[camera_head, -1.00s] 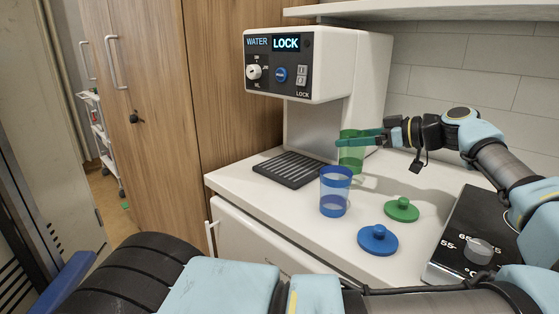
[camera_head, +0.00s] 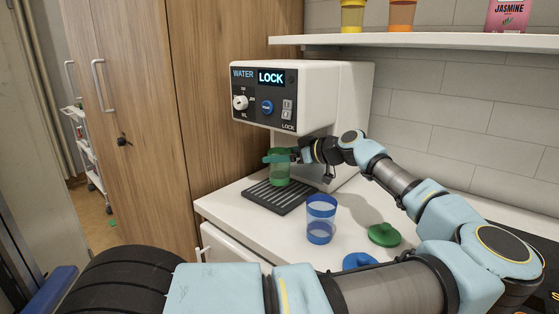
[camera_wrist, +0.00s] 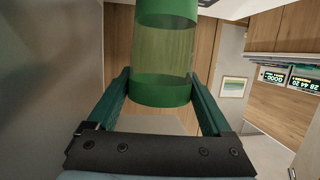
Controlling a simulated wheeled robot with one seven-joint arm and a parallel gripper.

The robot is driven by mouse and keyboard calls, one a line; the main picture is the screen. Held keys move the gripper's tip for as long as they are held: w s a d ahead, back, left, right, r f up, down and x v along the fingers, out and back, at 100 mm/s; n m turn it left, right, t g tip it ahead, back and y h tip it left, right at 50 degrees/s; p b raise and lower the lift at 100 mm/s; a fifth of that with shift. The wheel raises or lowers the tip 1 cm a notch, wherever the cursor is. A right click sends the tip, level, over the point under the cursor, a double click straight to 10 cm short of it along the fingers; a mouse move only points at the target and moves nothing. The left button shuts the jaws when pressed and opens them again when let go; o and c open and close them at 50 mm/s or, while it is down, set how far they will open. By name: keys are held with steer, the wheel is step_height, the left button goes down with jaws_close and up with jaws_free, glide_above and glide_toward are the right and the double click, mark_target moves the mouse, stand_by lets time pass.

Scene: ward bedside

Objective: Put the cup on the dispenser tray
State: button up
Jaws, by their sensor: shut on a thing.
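A green cup (camera_head: 279,168) with a see-through middle is held upright between the fingers of my gripper (camera_head: 277,156). In the head view it is over the dark ribbed dispenser tray (camera_head: 262,194), under the water dispenser (camera_head: 300,95). I cannot tell whether its base touches the tray. In the wrist view the cup (camera_wrist: 163,50) stands between the two green fingers (camera_wrist: 160,92), which are shut on it. A second cup, blue and see-through (camera_head: 321,212), stands on the white counter in front of the tray, to its right.
A green lid (camera_head: 384,235) lies on the counter right of the blue cup. A blue lid (camera_head: 359,261) is partly hidden by my arm. The dispenser display reads LOCK. A shelf (camera_head: 420,41) with cups and a pink box (camera_head: 508,16) is above the counter.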

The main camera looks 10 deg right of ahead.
steer(key=shift+f+p, duration=0.45)
steer(key=shift+f, duration=0.85)
steer(key=shift+f, duration=0.15)
steer(key=o, duration=1.2)
steer(key=shift+c, duration=0.2)
steer(key=shift+r, duration=0.2)
steer(key=shift+s+d, duration=0.2)
steer(key=shift+d, duration=0.1)
steer(key=b+v, duration=0.4)
steer(key=v, duration=0.7)
